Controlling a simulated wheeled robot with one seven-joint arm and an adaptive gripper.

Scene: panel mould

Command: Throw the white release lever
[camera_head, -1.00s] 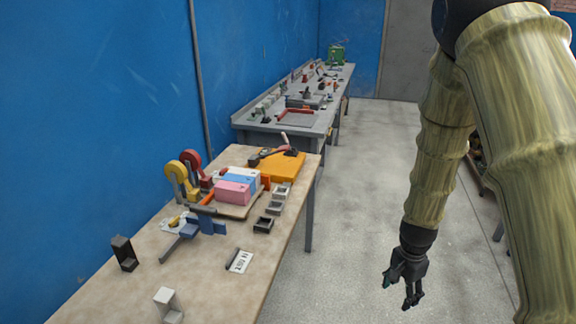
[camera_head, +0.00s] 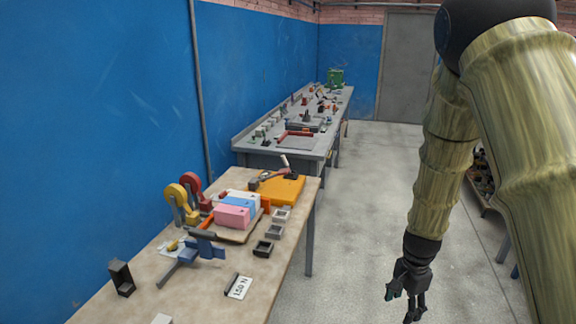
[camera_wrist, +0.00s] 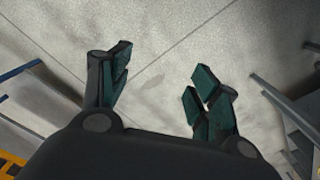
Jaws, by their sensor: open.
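A small lever with a white handle (camera_head: 285,160) stands tilted at the back of an orange mould block (camera_head: 283,189), at the far end of the near table. I take it for the white release lever; it is small in the head view. My gripper (camera_head: 402,302) hangs over the open floor, to the right of the table and well apart from the lever. In the wrist view my gripper (camera_wrist: 162,75) is open, with only bare floor between its fingers. The wrist view does not show the lever.
The near table (camera_head: 205,280) holds pink, white and blue blocks (camera_head: 233,215), a yellow clamp (camera_head: 178,200), a red clamp (camera_head: 193,187), small grey trays (camera_head: 275,231) and a label (camera_head: 239,287). A long grey bench (camera_head: 290,153) stands behind. The floor (camera_head: 360,230) is clear.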

